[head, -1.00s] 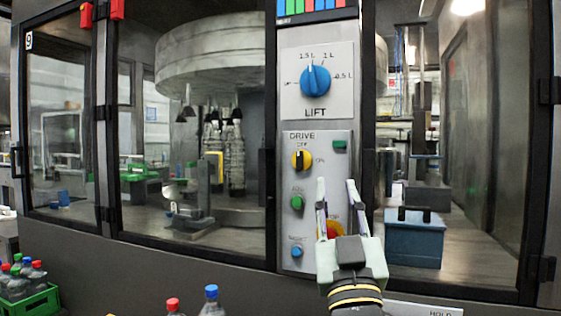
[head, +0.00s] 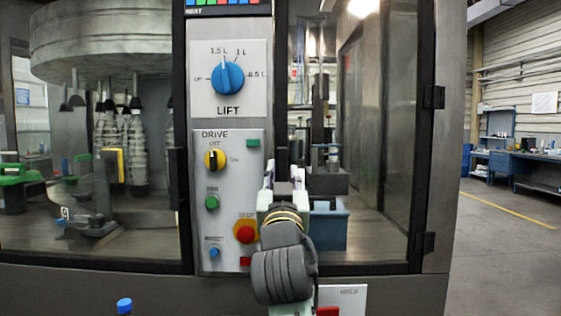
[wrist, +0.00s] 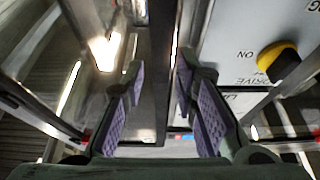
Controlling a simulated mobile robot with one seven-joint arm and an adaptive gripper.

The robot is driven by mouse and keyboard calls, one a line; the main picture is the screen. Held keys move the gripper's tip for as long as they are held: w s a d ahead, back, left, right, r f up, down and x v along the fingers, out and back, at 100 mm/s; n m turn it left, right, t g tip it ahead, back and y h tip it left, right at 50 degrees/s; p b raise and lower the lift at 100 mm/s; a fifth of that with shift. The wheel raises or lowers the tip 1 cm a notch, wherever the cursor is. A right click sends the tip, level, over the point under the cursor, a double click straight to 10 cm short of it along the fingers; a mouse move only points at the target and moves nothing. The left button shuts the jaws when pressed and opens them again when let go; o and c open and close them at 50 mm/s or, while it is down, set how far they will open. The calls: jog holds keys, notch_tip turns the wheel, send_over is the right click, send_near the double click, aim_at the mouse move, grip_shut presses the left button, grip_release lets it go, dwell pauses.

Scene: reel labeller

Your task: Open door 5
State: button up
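A glazed door (head: 378,130) in a dark frame stands right of the control panel, with hinges on its right side. No number is readable on it, so I cannot tell if it is door 5. It looks shut. My gripper (head: 283,172) is in front of its left edge, beside the panel, and hides part of that edge. In the wrist view my gripper (wrist: 160,72) has its purple-padded fingers apart. A dark upright strip (wrist: 162,60) shows between them; I cannot tell if they touch it. No handle is clearly visible.
The control panel (head: 225,135) has a blue LIFT knob (head: 227,78), a yellow drive switch (head: 214,160) and a red stop button (head: 245,233) close to my arm. Another glazed door (head: 90,235) is on the left. Open floor (head: 510,240) lies to the right.

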aim_at(282, 166)
jog(key=shift+p+x, duration=0.35)
jog(key=shift+x, duration=1.15)
jog(key=shift+c, duration=0.2)
grip_shut()
